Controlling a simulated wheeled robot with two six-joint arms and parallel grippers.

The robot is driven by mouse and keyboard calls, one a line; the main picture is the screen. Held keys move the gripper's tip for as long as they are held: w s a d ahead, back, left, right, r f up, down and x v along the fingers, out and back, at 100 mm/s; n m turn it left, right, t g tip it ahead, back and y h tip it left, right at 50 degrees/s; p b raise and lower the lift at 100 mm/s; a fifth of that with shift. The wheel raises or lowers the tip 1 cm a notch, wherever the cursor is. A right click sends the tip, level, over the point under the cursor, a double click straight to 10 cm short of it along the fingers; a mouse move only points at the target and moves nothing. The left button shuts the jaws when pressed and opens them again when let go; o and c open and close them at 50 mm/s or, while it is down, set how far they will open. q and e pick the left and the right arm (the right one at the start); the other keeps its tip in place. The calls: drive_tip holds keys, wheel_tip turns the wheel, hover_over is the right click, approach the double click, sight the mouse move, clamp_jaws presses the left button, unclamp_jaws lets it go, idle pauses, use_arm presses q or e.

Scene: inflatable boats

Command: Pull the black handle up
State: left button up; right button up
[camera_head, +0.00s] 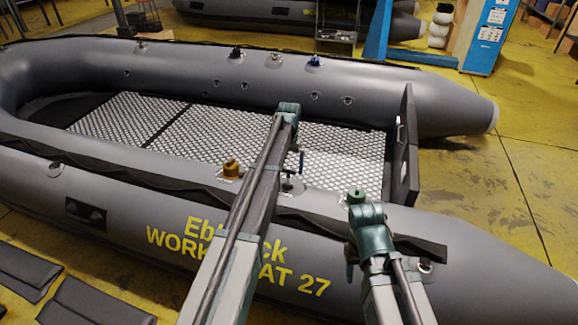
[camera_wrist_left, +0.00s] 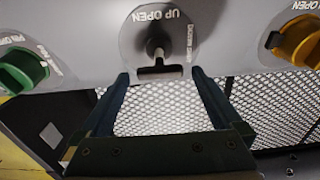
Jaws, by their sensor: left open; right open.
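The black handle (camera_wrist_left: 158,48) sits on a round grey plate marked "UP OPEN" and "DOWN SHUT" in the left wrist view. In the head view it stands on the boat's near tube (camera_head: 290,184), just right of my left arm. My left gripper (camera_wrist_left: 160,84) is open, with one finger on each side below the handle. A dark bar at the handle's lower end lies near the gap between the fingertips; I cannot tell whether they touch it. In the head view my left gripper is mostly hidden by its own arm. My right arm shows at lower right, but its gripper does not.
A yellow handle (camera_wrist_left: 298,42) and a green handle (camera_wrist_left: 24,70) flank the black one. They also show in the head view, yellow (camera_head: 231,167) left and green (camera_head: 357,194) right, close to my right arm. The boat's patterned floor (camera_head: 200,133) is clear.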

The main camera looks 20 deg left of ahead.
sight(289, 170)
use_arm(q)
drive_tip(key=shift+r, duration=0.1)
wheel_tip(289, 170, up, 14)
drive_tip(key=p, duration=1.3)
drive_tip(key=shift+f+p, duration=0.2)
drive_tip(key=shift+p, duration=0.2)
drive_tip(key=s+d+m, duration=0.1)
drive_tip(key=s+d, duration=0.5)
drive_tip(key=s, duration=0.7)
drive_tip(key=s+d+m+y, duration=0.1)
drive_tip(key=s+d, duration=0.4)
drive_tip(key=s, duration=0.7)
drive_tip(key=s+d+m, duration=0.1)
drive_tip(key=s+d, duration=0.5)
drive_tip(key=s, duration=0.7)
wheel_tip(289, 170, up, 16)
drive_tip(key=w+p, duration=0.1)
drive_tip(key=p, duration=1.4)
drive_tip(key=shift+w+f, duration=0.2)
